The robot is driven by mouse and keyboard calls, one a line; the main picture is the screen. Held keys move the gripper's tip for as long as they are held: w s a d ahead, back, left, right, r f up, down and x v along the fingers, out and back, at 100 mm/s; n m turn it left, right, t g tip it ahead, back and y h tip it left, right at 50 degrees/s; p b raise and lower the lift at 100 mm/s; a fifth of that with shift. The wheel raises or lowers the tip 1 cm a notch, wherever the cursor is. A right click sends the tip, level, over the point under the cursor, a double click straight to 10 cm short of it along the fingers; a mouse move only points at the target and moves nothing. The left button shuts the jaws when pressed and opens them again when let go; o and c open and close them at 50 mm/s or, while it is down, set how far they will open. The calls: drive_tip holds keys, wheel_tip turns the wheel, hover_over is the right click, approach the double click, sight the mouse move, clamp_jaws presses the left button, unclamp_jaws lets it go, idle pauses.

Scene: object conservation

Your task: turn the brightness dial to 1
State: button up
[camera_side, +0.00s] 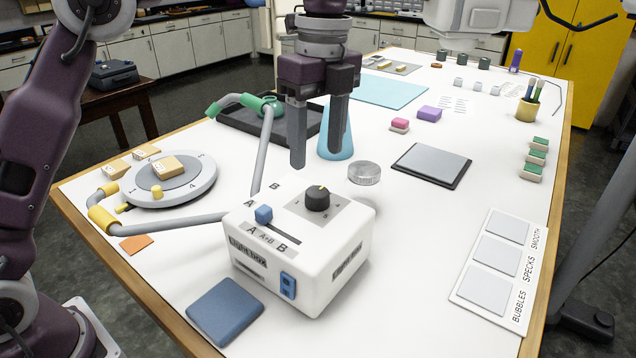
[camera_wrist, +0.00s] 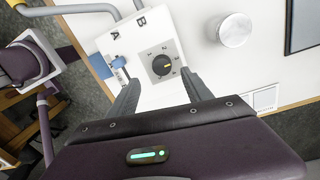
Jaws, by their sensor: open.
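The brightness dial (camera_side: 317,198) is a black knob with a pale pointer mark, set in a grey numbered plate on top of the white light box (camera_side: 308,262). In the wrist view the dial (camera_wrist: 161,65) lies ahead of the fingertips, near the middle between them. The pointer mark shows, but I cannot read for sure which number it meets. My gripper (camera_side: 317,158) hangs above the box with its fingers pointing down, apart and empty; it also shows in the wrist view (camera_wrist: 163,80). It does not touch the dial.
A blue slider (camera_side: 264,214) sits on the box left of the dial, and a blue switch (camera_side: 288,285) on its front. A grey tube (camera_side: 262,150) rises at left. Free table lies right.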

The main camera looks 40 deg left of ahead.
sight(318, 191)
drive_tip(key=shift+w+d+f, duration=0.1)
drive_tip(key=shift+w+f, duration=0.05)
drive_tip(key=shift+f, duration=0.35)
drive_tip(key=f, duration=0.6)
drive_tip(key=shift+s+f, duration=0.2)
drive_tip(key=shift+c, duration=0.2)
clamp_jaws()
